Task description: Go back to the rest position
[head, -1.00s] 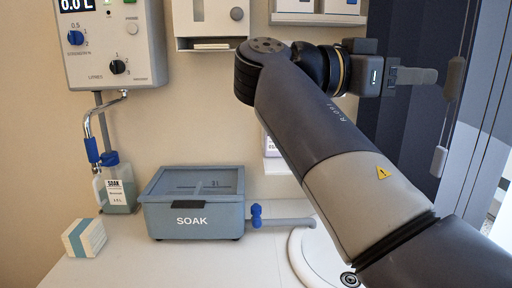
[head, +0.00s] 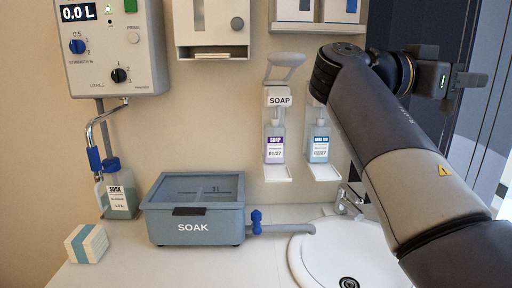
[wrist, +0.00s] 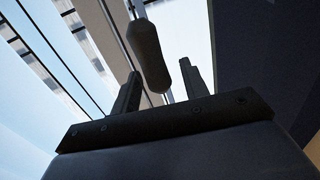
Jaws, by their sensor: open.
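My gripper (head: 466,80) is at the upper right of the head view, raised in front of the dark panels and pointing right. In the wrist view its two fingers (wrist: 160,88) stand apart with nothing held between them. A grey rounded handle-like piece (wrist: 148,55) shows beyond and between the fingertips; I cannot tell how far off it is. My arm crosses the right side of the head view and hides part of the wall and the basin's right side.
A blue-grey SOAK tub (head: 195,222), a bottle (head: 119,190) and a small box (head: 87,243) stand on the counter. A white basin (head: 318,262) is below my arm. A soap dispenser (head: 276,140) and a control box (head: 112,48) hang on the wall.

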